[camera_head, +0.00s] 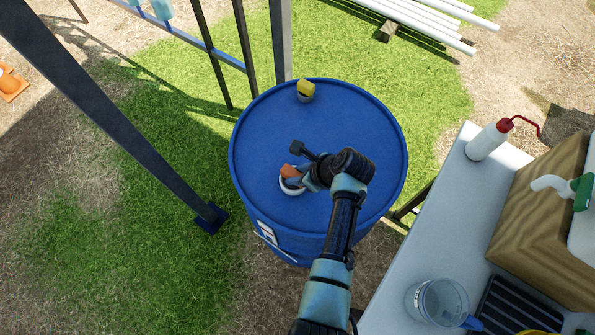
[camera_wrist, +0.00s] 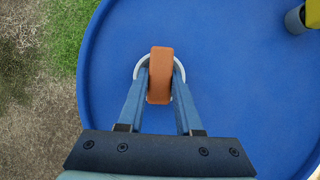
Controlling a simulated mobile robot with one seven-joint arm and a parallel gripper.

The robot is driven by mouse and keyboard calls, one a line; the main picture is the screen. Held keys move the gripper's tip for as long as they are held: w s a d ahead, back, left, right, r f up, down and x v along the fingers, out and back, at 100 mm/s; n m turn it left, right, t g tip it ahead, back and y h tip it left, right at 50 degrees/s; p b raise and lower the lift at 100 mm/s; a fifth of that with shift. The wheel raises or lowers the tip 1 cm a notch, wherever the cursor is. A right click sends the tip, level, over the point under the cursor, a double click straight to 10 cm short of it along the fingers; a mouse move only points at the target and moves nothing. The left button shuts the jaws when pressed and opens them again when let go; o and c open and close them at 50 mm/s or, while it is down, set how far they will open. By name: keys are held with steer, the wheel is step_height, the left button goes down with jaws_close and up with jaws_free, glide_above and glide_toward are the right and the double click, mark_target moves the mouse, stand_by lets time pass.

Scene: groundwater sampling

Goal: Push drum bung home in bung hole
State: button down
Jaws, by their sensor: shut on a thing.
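The blue drum (camera_head: 345,125) stands upright, its lid facing up. The orange drum bung (camera_head: 290,171) is at the bung hole, which has a white ring (camera_head: 293,189) around it on the near left of the lid. My gripper (camera_head: 294,177) is shut on the bung from above; in the wrist view my gripper (camera_wrist: 160,80) has one finger on each side of the orange bung (camera_wrist: 160,74). The white ring (camera_wrist: 139,72) shows around it there. The bung's lower part and the hole are hidden, so I cannot tell how deep it sits.
A yellow-topped fitting (camera_head: 306,90) stands at the lid's far edge. A dark metal post (camera_head: 110,110) slants past the drum's left. A grey table (camera_head: 440,220) at right bears a wash bottle (camera_head: 487,141), a wooden box (camera_head: 530,225) and a clear jug (camera_head: 437,301).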

steer(key=c, duration=0.5)
jaws_free()
steer(key=v, duration=1.3)
steer(key=shift+p, duration=0.35)
steer(key=shift+w, duration=0.1)
